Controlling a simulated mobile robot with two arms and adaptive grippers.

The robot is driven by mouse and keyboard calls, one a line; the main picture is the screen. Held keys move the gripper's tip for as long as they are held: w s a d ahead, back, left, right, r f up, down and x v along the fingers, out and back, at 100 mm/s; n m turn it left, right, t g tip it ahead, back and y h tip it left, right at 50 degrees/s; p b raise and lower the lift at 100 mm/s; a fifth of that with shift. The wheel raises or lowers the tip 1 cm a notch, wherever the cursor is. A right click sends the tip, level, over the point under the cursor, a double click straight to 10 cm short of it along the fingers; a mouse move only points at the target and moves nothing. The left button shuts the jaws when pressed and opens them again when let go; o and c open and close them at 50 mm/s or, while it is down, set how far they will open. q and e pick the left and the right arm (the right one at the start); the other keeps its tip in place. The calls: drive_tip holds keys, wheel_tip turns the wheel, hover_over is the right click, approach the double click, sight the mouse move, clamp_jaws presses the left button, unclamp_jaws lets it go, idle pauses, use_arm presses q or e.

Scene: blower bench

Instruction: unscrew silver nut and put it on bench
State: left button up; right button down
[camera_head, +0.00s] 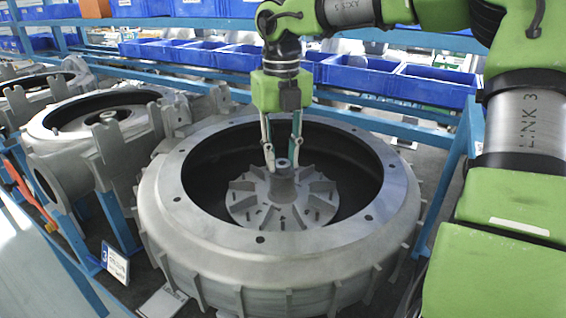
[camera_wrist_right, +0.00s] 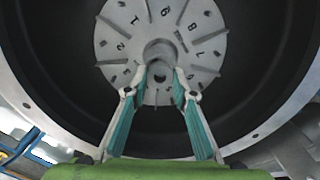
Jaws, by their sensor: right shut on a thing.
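The silver nut (camera_head: 282,163) is a small grey piece at the top of the central hub of the impeller (camera_head: 243,200), inside the large grey blower housing (camera_head: 180,215). My right gripper (camera_head: 283,166) reaches straight down over the hub, and its fingertips are closed around the nut. In the right wrist view, the fingertips of the gripper (camera_wrist_right: 160,78) close in at the hub in the middle of the numbered impeller disc (camera_wrist_right: 117,42). The fingers partly hide the nut, and its threads cannot be seen. My left gripper is not in view.
The housing's wide rim surrounds the gripper, with a dark deep bowl inside. More grey housings (camera_head: 88,120) stand at left. Blue bins (camera_head: 352,75) line a blue rack (camera_head: 400,105) behind. A numbered sign (camera_head: 115,263) stands at front left.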

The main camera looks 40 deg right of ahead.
drive_tip(key=n+p, duration=0.1)
drive_tip(key=n, duration=0.2)
drive_tip(key=n+p, duration=0.1)
drive_tip(key=n, duration=0.1)
drive_tip(key=shift+a+r+n, duration=0.1)
drive_tip(key=shift+a+n, duration=0.1)
drive_tip(key=shift+n, duration=0.2)
drive_tip(key=n+p, duration=0.1)
drive_tip(key=n, duration=0.2)
drive_tip(key=shift+d+n, duration=0.1)
drive_tip(key=shift+n, duration=0.2)
drive_tip(key=shift+f, duration=0.2)
drive_tip(key=shift+w+r+p, duration=0.25)
drive_tip(key=shift+r+p, duration=0.1)
drive_tip(key=shift+r, duration=0.25)
drive_tip(key=shift+s+r, duration=0.1)
drive_tip(key=shift+r, duration=0.1)
drive_tip(key=shift+r+p, duration=1.05)
drive_tip(key=shift+r, duration=0.25)
